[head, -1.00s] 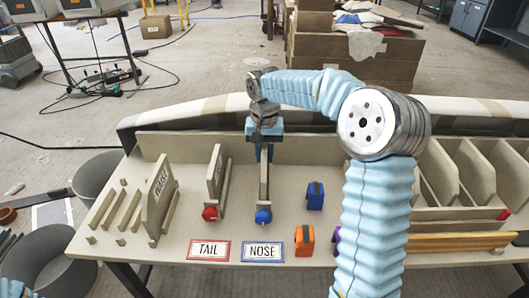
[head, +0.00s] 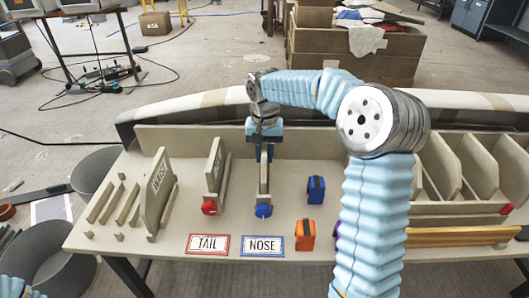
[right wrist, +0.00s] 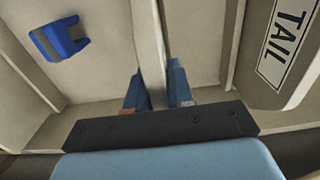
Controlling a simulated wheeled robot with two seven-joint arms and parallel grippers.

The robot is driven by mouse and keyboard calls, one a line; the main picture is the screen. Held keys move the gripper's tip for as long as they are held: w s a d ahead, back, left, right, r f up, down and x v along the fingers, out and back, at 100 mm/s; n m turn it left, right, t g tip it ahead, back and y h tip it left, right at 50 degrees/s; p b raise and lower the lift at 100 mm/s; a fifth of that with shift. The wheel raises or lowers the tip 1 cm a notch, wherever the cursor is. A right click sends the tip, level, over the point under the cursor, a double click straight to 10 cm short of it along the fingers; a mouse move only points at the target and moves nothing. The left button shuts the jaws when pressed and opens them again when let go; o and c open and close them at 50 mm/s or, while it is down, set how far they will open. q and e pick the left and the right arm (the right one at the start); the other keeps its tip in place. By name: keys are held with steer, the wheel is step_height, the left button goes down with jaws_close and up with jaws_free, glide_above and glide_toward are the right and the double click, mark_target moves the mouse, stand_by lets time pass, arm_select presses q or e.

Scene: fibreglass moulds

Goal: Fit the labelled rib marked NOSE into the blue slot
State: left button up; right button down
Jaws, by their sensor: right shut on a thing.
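A thin grey rib (head: 263,181) stands upright, edge-on in the head view, lined up with the blue-knobbed slot. My right gripper (head: 264,154) is shut on its far upper part. In the right wrist view the rib (right wrist: 149,38) runs between the two blue fingers (right wrist: 157,90). Its label does not show, and I cannot tell whether its lower edge is fully seated. The blue knob (head: 263,211) marks the slot's front end, behind the NOSE card (head: 262,246). My left gripper is out of view.
The TAIL rib (head: 214,168) stands close left, behind a red knob (head: 209,207); its label shows in the right wrist view (right wrist: 286,35). The WAIST rib (head: 156,190) stands further left. A blue clamp (head: 316,190) and an orange clamp (head: 305,235) sit to the right.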

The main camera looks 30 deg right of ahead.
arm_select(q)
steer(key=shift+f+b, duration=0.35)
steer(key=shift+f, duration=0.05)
arm_select(e)
steer(key=shift+f, duration=0.55)
steer(key=c, duration=0.9)
jaws_free()
steer(key=shift+r, duration=0.25)
step_height(320, 180, up, 13)
steer(key=shift+r+p, duration=0.15)
steer(key=shift+p, duration=1)
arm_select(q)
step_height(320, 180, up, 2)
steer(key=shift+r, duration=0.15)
